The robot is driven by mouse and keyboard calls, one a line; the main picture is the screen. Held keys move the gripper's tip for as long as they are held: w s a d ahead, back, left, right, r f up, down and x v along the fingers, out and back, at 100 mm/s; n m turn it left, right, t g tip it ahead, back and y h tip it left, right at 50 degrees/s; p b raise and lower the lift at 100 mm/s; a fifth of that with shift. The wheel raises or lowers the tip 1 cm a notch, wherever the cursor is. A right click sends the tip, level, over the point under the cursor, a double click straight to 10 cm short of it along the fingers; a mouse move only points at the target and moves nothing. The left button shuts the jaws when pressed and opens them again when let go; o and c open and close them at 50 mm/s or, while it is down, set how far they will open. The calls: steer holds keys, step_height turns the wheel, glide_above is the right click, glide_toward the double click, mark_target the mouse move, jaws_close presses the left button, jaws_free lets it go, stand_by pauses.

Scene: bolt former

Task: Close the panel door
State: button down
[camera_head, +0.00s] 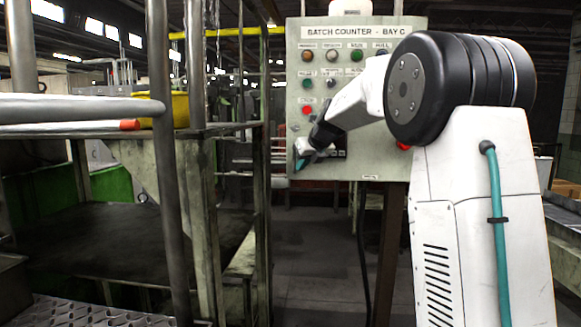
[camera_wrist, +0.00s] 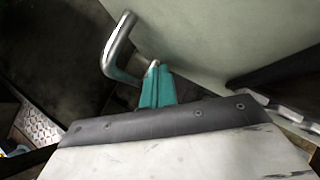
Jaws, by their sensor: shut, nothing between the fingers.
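The pale grey-green panel (camera_head: 345,100), labelled "BATCH COUNTER - BAY C", stands upright ahead with its front face towards me. How far its door stands open cannot be told. My gripper (camera_head: 300,163) is at the panel's lower left edge, its teal fingertips pointing down and left. In the wrist view the teal fingers (camera_wrist: 157,86) are shut together with nothing between them. A bent chrome handle (camera_wrist: 118,50) is just beyond the fingertips; whether they touch cannot be told. A pale flat surface (camera_wrist: 225,40) lies to the right of the handle. My arm covers the panel's right part.
Grey metal railings (camera_head: 80,107) and a dark workbench frame (camera_head: 195,180) stand on the left. A yellow tub (camera_head: 180,104) sits behind them. The panel's post (camera_head: 390,235) stands below it. Open floor (camera_head: 315,255) lies between frame and post.

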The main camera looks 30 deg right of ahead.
steer(key=shift+w+d+r, duration=0.25)
steer(key=shift+d, duration=0.05)
steer(key=shift+d+h, duration=0.1)
steer(key=shift+h, duration=0.2)
steer(key=s+a+r, duration=0.6)
steer(key=s+a, duration=0.1)
steer(key=s, duration=0.2)
steer(key=shift+s+r, duration=0.15)
steer(key=shift+r, duration=0.15)
